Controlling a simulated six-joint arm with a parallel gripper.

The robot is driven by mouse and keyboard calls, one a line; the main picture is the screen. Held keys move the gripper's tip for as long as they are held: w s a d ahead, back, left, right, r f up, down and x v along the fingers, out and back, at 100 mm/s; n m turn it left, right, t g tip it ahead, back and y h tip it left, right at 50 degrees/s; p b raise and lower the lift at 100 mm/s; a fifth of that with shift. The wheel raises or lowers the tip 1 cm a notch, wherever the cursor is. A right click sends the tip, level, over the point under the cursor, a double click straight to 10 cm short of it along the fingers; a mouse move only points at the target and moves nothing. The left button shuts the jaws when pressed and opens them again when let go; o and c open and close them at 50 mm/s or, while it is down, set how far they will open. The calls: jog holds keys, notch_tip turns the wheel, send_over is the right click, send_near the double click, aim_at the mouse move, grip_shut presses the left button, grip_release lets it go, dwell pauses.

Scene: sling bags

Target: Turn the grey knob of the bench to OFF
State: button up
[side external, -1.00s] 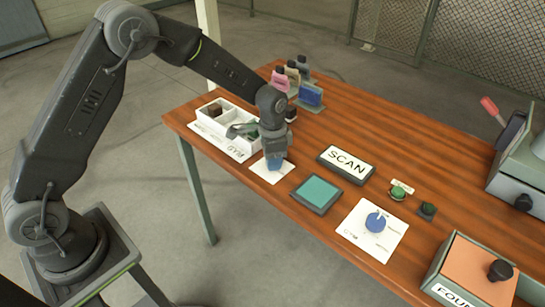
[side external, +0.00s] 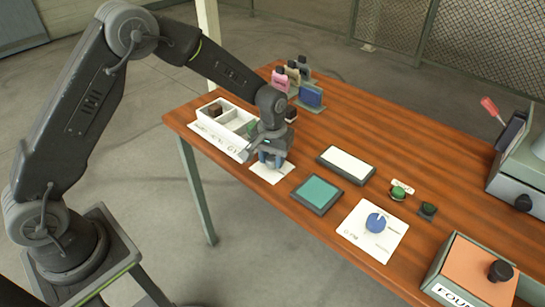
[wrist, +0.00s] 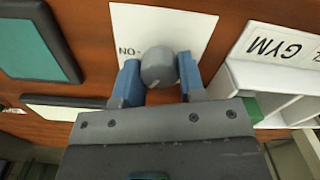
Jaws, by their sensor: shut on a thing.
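The grey knob (wrist: 158,69) is round and stands on a white plate (wrist: 150,22) on the bench. Letters looking like "NO-" show on the plate left of the knob in the wrist view. A pale mark shows near the knob's lower edge. My gripper (wrist: 161,80) is shut on the knob, with one blue finger on each side. In the side external view my gripper (side external: 271,160) is low over the same plate (side external: 272,175), and its fingers hide the knob. The wooden bench (side external: 335,125) carries everything.
A white divided tray (side external: 222,120) stands close beside my gripper. A teal pad (side external: 318,193), a blank white panel (side external: 346,164), and a blue knob (side external: 376,222) on its own plate lie to the right. Small bottles (side external: 300,80) stand behind.

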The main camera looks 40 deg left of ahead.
aim_at(272, 158)
jog(key=n, duration=0.5)
jog(key=shift+n, duration=0.4)
dwell(0.3)
jog(key=o, duration=0.9)
jog(key=shift+o, duration=0.2)
notch_tip(272, 158, up, 14)
